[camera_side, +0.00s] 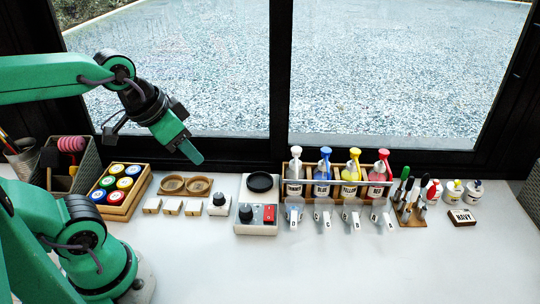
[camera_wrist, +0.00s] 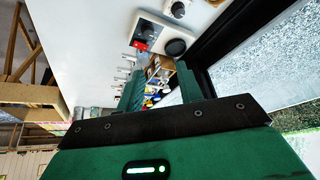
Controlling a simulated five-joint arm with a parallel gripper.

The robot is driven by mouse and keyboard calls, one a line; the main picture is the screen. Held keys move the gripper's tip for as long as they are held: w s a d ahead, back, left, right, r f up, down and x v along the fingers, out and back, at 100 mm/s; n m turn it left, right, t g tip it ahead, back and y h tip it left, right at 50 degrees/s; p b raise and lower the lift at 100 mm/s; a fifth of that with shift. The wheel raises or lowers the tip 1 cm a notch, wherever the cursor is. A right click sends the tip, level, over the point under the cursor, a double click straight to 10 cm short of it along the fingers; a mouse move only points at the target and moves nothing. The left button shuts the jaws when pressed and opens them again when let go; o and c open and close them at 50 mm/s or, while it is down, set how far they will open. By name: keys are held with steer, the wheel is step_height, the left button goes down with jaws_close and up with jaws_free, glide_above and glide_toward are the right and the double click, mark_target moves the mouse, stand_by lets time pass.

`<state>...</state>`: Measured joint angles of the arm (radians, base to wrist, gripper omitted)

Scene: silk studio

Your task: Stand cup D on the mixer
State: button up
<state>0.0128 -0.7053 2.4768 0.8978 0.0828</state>
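The mixer (camera_side: 277,229) is a pale box with a round black plate (camera_side: 260,182) at its back, a black knob and a red switch. It also shows in the wrist view, with its black plate (camera_wrist: 176,47). Several clear cups stand in a row right of the mixer; the leftmost (camera_side: 294,213) seems to bear the letter D, though the lettering is small. The mixer's plate is bare. My gripper (camera_side: 194,155) hangs in the air, up and left of the mixer. In the wrist view its green jaws (camera_wrist: 158,90) are apart with nothing between them.
A wooden rack (camera_side: 338,197) of colored pump bottles stands close behind the cups. Left of the mixer are a small knobbed box (camera_side: 219,204), pale blocks (camera_side: 172,207) and a tray of paint jars (camera_side: 118,184). Pens and pots stand at right. The front table (camera_side: 330,270) is clear.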

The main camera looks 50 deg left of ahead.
steer(key=m, duration=0.1)
steer(key=m+g, duration=0.5)
steer(key=m, duration=1.9)
glide_above(294, 220)
steer(key=f, duration=1.5)
steer(key=shift+s+a, duration=0.1)
steer(key=shift+a, duration=0.2)
steer(key=shift+d+f+m, duration=0.25)
steer(key=shift+f+m, duration=0.3)
steer(key=shift+m, duration=0.15)
steer(key=shift+f, duration=0.2)
steer(key=shift+f, duration=2.8)
